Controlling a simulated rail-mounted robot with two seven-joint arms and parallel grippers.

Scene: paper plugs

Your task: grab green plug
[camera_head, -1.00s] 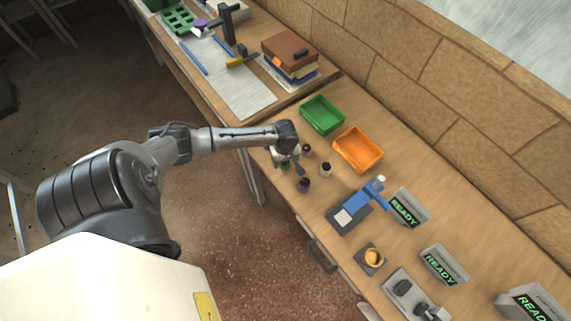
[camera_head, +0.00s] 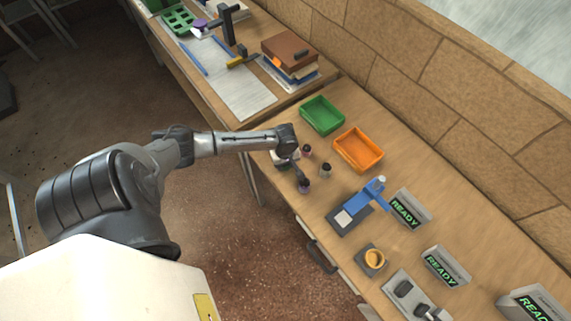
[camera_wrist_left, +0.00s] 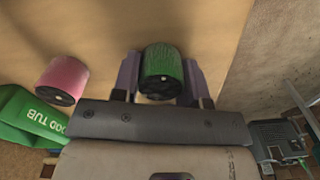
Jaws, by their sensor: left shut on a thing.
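The green plug (camera_wrist_left: 161,66) stands between the two purple-grey fingers of my left gripper (camera_wrist_left: 160,80) in the left wrist view. The gripper is shut on it. In the head view my left gripper (camera_head: 286,163) is low over the near edge of the workbench, and its wrist hides most or all of the green plug. A pink plug (camera_wrist_left: 62,78) is to the left in the wrist view, apart from the fingers. My right gripper is in neither view.
A green tub (camera_head: 322,115) and orange tub (camera_head: 358,150) sit behind. A blue device (camera_head: 362,203) stands further right. The bench's front edge is close.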

